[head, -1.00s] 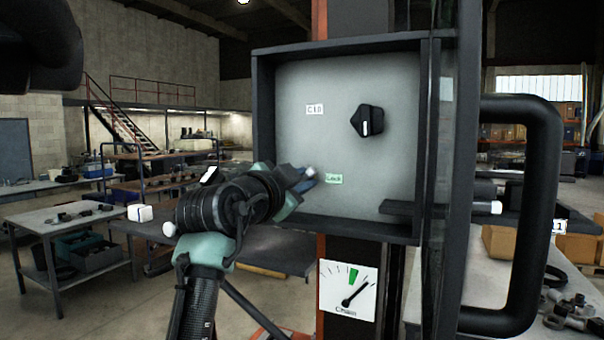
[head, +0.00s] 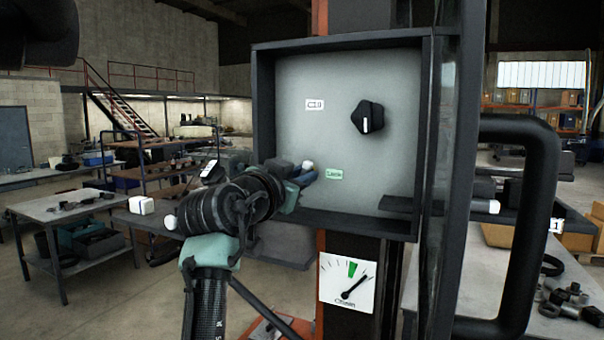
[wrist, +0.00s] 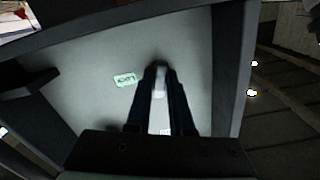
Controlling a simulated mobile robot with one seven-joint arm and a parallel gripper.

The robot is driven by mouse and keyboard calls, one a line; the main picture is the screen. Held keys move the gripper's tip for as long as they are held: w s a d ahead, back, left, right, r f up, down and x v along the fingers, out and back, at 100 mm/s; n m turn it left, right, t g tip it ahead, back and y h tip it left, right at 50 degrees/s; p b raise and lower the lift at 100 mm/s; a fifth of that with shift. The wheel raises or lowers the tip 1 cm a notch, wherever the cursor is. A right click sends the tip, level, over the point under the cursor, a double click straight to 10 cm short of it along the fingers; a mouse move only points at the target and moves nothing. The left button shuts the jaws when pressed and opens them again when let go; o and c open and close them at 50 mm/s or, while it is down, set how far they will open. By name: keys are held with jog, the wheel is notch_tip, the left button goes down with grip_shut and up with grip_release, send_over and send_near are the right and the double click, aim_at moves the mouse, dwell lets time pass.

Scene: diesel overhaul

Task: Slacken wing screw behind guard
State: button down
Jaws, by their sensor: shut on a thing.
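The wing screw (wrist: 159,82) shows as a pale piece between the two dark fingers in the wrist view. My gripper (wrist: 160,75) is shut on it, and the fingers hide most of its shape. In the head view my gripper (head: 308,174) reaches from the left into a shallow dark-framed box, to the left of the green "Lock" label (head: 335,174). That label also shows in the wrist view (wrist: 124,80). A dark guard (head: 447,170) with a large black handle (head: 540,220) stands along the box's right side.
A black knob (head: 367,117) with a white mark sits above and right of my gripper on the grey back panel (head: 300,85). The box's raised rim (head: 263,120) surrounds the panel. A dark bar (head: 400,205) crosses its lower right. A dial (head: 347,283) hangs below.

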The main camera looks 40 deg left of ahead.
jog(key=n+p, duration=0.2)
jog(key=n, duration=0.1)
jog(key=shift+r+n, duration=0.15)
jog(key=shift+n, duration=0.75)
jog(key=shift+n, duration=1)
jog(key=c, duration=1.2)
grip_release()
jog(key=shift+n, duration=0.5)
jog(key=o, duration=0.5)
jog(key=shift+o, duration=0.2)
jog(key=shift+s, duration=0.1)
